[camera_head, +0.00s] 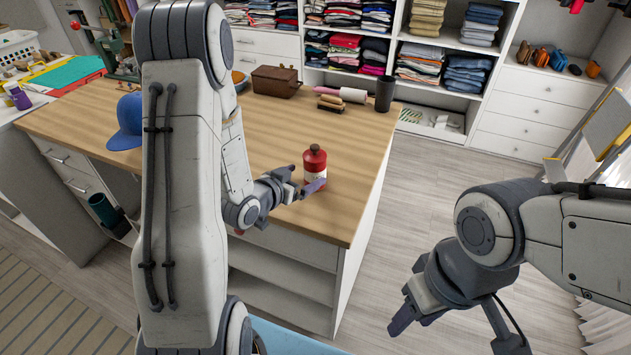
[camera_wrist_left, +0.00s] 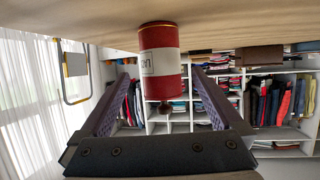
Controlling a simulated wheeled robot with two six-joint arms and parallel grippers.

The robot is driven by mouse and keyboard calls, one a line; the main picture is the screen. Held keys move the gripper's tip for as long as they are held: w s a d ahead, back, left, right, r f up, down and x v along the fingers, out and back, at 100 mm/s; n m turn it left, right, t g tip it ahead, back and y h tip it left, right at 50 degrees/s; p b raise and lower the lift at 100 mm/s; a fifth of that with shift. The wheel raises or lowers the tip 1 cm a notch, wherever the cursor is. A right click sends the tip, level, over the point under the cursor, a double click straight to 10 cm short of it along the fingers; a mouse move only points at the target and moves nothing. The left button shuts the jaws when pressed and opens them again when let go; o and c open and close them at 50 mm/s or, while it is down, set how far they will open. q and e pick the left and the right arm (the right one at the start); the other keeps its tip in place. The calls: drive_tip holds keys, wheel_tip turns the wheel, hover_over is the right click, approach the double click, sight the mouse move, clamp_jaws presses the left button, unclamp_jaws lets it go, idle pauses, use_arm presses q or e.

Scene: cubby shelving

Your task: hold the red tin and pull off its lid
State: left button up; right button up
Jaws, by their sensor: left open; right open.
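The red tin (camera_head: 314,159), with a white label and a dark knob on its lid, stands upright near the front right corner of the wooden-topped counter (camera_head: 262,132). My left gripper (camera_head: 303,188) is open at the tin. The left wrist view is upside down; there the tin (camera_wrist_left: 161,62) shows between the two spread fingers, with gaps on both sides, its lid and knob pointing down in the picture. The lid is on the tin. My right gripper (camera_head: 403,315) is open and empty, low over the floor, off the counter's right side.
A blue cap (camera_head: 127,122) lies on the counter at left. The counter around the tin is clear. Shelves of folded clothes stand behind.

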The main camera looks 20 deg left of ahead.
sight(309, 173)
use_arm(q)
drive_tip(key=w+f+b, duration=0.1)
drive_tip(key=b, duration=0.3)
drive_tip(key=shift+w+d, duration=0.1)
drive_tip(key=shift+d, duration=0.05)
drive_tip(key=shift+w+d+f, duration=0.1)
drive_tip(key=shift+w+d, duration=0.1)
drive_tip(key=shift+w, duration=0.8)
drive_tip(key=shift+w+d+p, duration=0.1)
drive_tip(key=shift+w+p, duration=0.25)
drive_tip(key=shift+w, duration=0.05)
drive_tip(key=x, duration=0.3)
drive_tip(key=p+x, duration=0.1)
drive_tip(key=x, duration=0.1)
drive_tip(key=shift+r, duration=0.3)
drive_tip(key=c, duration=1.5)
wheel_tip(309, 173, up, 10)
drive_tip(key=shift+r+p, duration=0.1)
drive_tip(key=shift+p, duration=0.25)
drive_tip(key=shift+c, duration=0.2)
use_arm(e)
wheel_tip(309, 173, down, 3)
drive_tip(key=shift+r, duration=0.15)
